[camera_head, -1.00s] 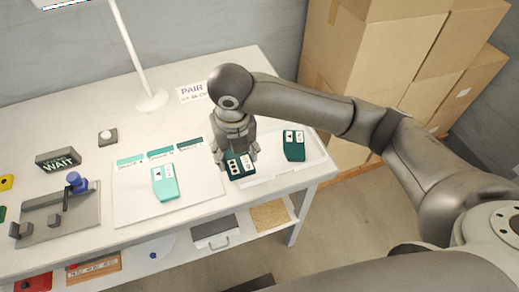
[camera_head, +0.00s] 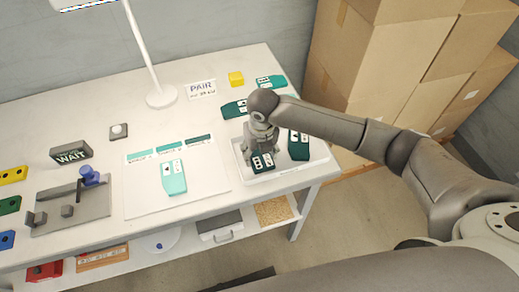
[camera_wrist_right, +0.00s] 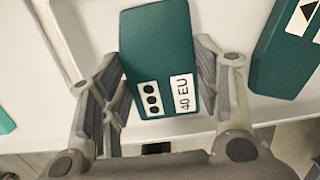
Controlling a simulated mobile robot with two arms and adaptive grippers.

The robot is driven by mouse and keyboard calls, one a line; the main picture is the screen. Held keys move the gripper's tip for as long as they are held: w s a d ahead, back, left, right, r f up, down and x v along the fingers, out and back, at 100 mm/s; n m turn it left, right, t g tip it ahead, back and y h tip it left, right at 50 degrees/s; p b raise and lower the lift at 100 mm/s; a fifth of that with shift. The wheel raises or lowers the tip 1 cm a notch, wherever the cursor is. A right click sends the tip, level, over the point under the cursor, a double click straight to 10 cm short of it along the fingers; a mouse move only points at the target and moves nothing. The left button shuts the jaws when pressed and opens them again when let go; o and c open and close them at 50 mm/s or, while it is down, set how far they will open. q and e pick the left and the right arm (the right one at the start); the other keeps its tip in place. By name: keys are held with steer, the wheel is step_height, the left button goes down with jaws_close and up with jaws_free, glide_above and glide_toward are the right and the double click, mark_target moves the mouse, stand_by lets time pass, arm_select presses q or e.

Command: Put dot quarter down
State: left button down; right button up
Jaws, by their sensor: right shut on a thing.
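The dot quarter is a dark teal piece (camera_head: 262,162) with a white label of black dots. In the right wrist view the piece (camera_wrist_right: 158,50) shows the dots and "40 EU". My right gripper (camera_head: 262,148) points down with its fingers on both sides of the piece, shut on it. The piece is over the left part of the white tray (camera_head: 243,177); I cannot tell whether it touches the tray floor. Another dark teal piece with a triangle label (camera_head: 298,146) lies in the tray to its right, apart from it. My left gripper is not in view.
A white mat (camera_head: 140,205) with teal colour strips bears a light teal piece (camera_head: 173,178). Behind the tray are more teal pieces (camera_head: 235,109), a yellow block (camera_head: 236,79) and a PAIR card (camera_head: 201,89). A grey fixture (camera_head: 75,208) and WAIT sign (camera_head: 71,153) stand left.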

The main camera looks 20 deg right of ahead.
mark_target(261, 159)
steer(key=o, duration=1)
steer(key=shift+f, duration=0.15)
steer(key=shift+c, duration=0.2)
step_height(261, 159, up, 12)
steer(key=s+b, duration=0.1)
steer(key=shift+s, duration=0.2)
